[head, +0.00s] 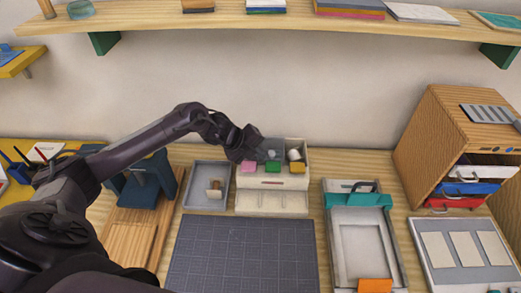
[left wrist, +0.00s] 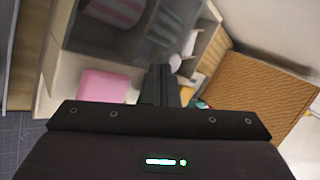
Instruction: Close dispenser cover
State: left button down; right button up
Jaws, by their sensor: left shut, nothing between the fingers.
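The white dispenser (head: 272,182) stands at the back middle of the table, with pink (head: 248,167), green (head: 273,167) and yellow (head: 297,167) tabs along its front. A grey see-through panel, seemingly the cover (head: 272,146), stands raised at its top; its exact angle is unclear. In the left wrist view this cover (left wrist: 100,45) has a pink striped roll (left wrist: 118,10) showing through it. A white roll (head: 294,154) sits in the right compartment. My left gripper (head: 258,153) is shut and empty at the dispenser's upper left, hiding part of it. In the left wrist view its fingers (left wrist: 160,86) are together beside the pink pad (left wrist: 103,85). My right gripper is out of view.
A grey tray (head: 200,199) with a small stamp is left of the dispenser. A dark mat (head: 243,255) lies in front. A press frame (head: 360,245) and wooden drawer cabinet (head: 437,140) are to the right. A shelf (head: 240,20) runs above.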

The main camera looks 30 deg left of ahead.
pick_arm(q)
jog(key=shift+w+d, duration=0.1)
jog(key=shift+d, duration=0.05)
jog(key=w+d+b, duration=0.2)
jog(key=w+d, duration=0.1)
jog(key=d, duration=0.4)
jog(key=shift+w+d, duration=0.35)
